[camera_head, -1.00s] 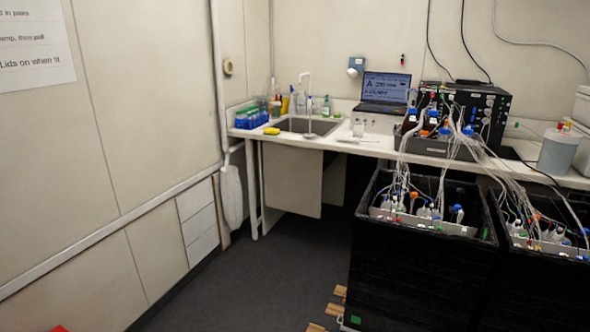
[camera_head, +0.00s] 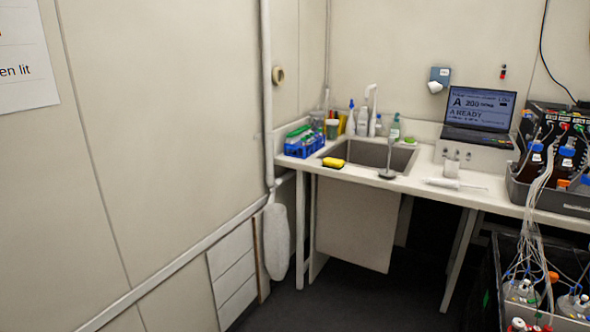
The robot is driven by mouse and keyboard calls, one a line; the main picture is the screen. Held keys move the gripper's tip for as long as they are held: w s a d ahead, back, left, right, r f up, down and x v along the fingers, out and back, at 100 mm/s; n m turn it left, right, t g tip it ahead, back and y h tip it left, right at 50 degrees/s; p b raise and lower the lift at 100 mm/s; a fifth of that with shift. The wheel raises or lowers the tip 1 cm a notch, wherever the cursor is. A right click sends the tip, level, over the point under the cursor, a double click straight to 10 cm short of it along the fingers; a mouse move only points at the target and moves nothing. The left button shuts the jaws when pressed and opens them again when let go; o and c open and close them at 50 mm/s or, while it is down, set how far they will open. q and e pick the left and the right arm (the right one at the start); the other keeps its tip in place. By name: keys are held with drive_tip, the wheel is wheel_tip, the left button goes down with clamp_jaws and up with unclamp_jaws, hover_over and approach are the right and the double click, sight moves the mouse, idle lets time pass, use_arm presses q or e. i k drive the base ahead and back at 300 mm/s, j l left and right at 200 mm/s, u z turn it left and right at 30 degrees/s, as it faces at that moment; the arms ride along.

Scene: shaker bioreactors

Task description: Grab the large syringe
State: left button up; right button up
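A long white object that looks like the large syringe (camera_head: 442,183) lies flat on the white counter (camera_head: 478,193), to the right of the sink and near the front edge. It is small in view, so its plunger and tip are hard to make out. A clear cup (camera_head: 451,168) stands just behind it. Neither of my grippers shows in the head view.
The sink (camera_head: 367,154) has a yellow sponge (camera_head: 333,162) at its front left and a blue rack (camera_head: 304,146) beside it. A laptop (camera_head: 480,112) stands behind. Bottles with tubes (camera_head: 533,162) and a black crate (camera_head: 492,280) crowd the right. The floor at left centre is clear.

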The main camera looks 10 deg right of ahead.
sight(433, 181)
drive_tip(key=i+z, duration=0.35)
drive_tip(key=i, duration=0.2)
drive_tip(key=i+j+z, duration=0.3)
drive_tip(key=i, duration=0.2)
drive_tip(key=i+j+z, duration=0.2)
drive_tip(key=i+z, duration=0.15)
drive_tip(key=i, duration=0.2)
